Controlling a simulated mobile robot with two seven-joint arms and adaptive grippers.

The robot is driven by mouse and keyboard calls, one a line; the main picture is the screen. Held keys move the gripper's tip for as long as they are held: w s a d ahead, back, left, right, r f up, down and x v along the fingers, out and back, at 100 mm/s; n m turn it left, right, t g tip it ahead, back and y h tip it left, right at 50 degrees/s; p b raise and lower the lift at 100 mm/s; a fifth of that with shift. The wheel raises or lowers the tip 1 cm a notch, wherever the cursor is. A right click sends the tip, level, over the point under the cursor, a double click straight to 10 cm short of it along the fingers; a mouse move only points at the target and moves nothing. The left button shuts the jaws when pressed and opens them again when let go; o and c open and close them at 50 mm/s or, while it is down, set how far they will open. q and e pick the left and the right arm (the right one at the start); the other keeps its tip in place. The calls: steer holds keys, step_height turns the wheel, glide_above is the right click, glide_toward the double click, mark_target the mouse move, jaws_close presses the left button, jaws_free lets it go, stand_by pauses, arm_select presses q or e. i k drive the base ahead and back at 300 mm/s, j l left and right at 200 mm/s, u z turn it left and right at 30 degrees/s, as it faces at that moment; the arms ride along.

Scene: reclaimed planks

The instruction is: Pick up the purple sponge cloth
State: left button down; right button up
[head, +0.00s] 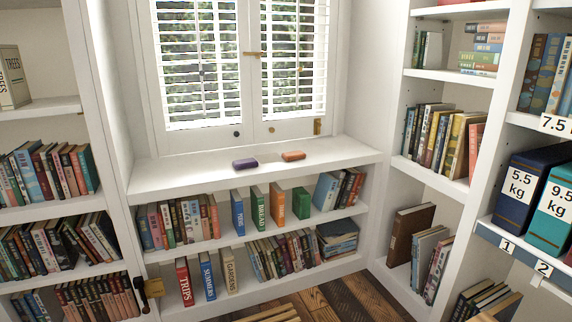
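The purple sponge cloth (244,163) looks like a small rounded block lying flat on the white window sill (165,178), left of centre. An orange block of similar shape (293,156) lies to its right, with a gap between them. Nothing covers the purple one. Neither of my grippers is in view.
Shuttered windows (240,60) stand behind the sill. Shelves of books fill the space below it and both sides. Blue and teal boxes with weight labels (520,190) stand on the right shelf (510,244). The sill around the blocks is clear.

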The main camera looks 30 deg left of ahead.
mark_target(251, 162)
steer(key=u, duration=0.95)
steer(key=j+u, duration=0.3)
steer(key=i+j+u, duration=0.1)
steer(key=j+u, duration=0.25)
steer(key=j, duration=0.1)
